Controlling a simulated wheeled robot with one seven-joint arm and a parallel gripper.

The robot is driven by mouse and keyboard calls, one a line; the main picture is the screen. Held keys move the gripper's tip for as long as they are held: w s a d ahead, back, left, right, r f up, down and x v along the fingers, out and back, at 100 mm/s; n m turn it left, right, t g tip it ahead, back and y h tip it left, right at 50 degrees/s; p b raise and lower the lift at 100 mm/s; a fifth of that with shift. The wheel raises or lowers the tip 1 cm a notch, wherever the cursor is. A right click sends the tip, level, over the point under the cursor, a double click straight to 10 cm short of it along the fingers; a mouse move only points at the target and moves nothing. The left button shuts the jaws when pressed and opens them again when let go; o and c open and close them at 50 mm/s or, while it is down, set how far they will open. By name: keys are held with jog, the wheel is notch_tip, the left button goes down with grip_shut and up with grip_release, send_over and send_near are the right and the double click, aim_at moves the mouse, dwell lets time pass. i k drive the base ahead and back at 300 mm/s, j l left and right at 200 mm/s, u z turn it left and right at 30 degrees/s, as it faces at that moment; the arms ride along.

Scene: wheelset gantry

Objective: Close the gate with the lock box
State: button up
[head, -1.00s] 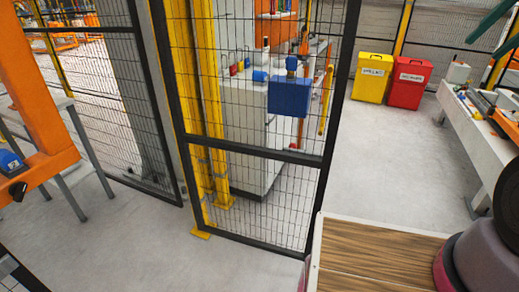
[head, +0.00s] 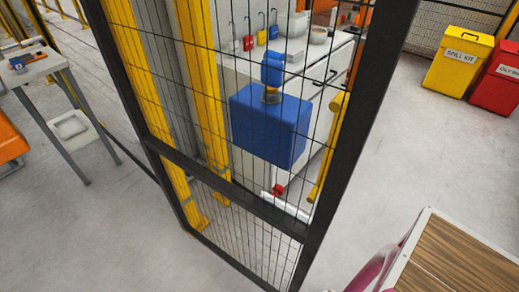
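The gate (head: 232,200) is a black-framed wire mesh panel standing upright across the middle of the head view. Its thick right-hand frame post (head: 353,130) leans across the picture. The lock box (head: 268,128) is a blue box seen through the mesh, near that post and above the gate's middle rail. A blue knob-like part (head: 272,70) on a short orange stem stands on top of it. I cannot tell how the box is fixed to the gate. My gripper is not in view.
Yellow posts (head: 205,85) stand behind the mesh. A white cabinet (head: 310,85) with small coloured items is beyond it. A grey table (head: 50,68) stands at left. A yellow spill kit bin (head: 459,62) and a red bin (head: 497,75) stand at right, with clear floor before them.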

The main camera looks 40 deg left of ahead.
aim_at(274, 129)
jog(key=i, duration=0.95)
jog(key=i+u, duration=0.1)
jog(key=i, duration=0.85)
jog(key=u, duration=0.5)
jog(key=i+l+u, duration=0.1)
jog(key=u, duration=0.4)
jog(key=i+l+u, duration=0.1)
jog(key=u, duration=2.85)
jog(key=k+z, duration=0.2)
jog(key=k, duration=0.45)
